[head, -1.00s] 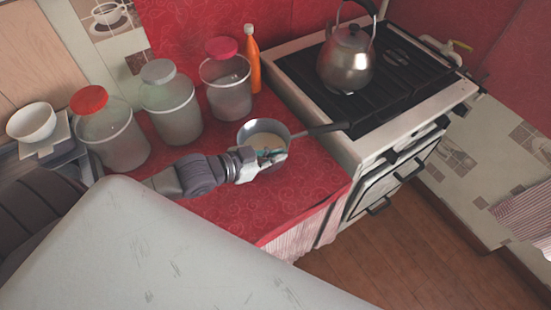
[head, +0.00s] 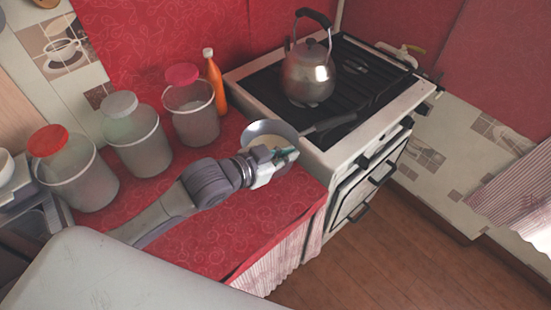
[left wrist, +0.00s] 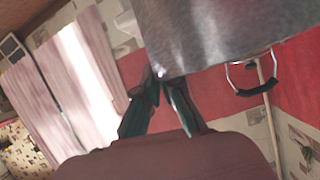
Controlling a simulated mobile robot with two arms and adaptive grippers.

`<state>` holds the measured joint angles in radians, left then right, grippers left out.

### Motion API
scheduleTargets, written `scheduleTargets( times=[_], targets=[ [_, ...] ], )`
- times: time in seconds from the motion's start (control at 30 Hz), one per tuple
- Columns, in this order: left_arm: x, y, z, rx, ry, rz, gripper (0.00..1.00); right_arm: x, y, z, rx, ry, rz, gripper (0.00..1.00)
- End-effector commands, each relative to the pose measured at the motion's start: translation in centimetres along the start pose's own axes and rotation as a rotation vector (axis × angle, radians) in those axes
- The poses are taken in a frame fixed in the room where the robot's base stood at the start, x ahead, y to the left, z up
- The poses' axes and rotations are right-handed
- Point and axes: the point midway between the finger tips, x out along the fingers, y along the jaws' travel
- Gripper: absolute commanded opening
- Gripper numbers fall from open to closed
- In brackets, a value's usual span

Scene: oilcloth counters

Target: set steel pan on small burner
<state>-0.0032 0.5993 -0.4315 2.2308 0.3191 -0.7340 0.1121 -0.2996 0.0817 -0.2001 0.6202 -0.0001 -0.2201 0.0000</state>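The steel pan (head: 270,127), with a long dark handle, is at the counter's right edge beside the stove. Its handle reaches over the front left of the stove top. My left gripper (head: 287,156) is at the pan's near side, closed on its wall. In the left wrist view the pan's grey wall (left wrist: 225,35) fills the top right, against the fingertips (left wrist: 162,80). The stove (head: 372,118) has a dark grate top. I cannot clearly tell which burner is the small one. My right gripper is out of view.
A steel kettle (head: 308,78) stands on the stove's back left. Three lidded jars, one of them pink-lidded (head: 192,112), and an orange bottle (head: 214,82) line the back of the red counter (head: 225,237). The stove's right part looks clear.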

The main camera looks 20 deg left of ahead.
Motion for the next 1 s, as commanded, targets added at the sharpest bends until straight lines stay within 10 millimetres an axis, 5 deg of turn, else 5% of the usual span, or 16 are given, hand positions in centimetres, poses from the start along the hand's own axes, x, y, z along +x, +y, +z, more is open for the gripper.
scheduleTargets(
  times=[0.67,1.0],
  targets=[
    [1.1,0.8,-2.7,-0.002,0.01,-0.016,0.0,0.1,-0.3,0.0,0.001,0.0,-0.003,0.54],
    [-3.4,-2.3,-2.2,-0.109,-0.027,-0.275,0.0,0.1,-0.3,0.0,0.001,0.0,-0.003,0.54]
  ],
)
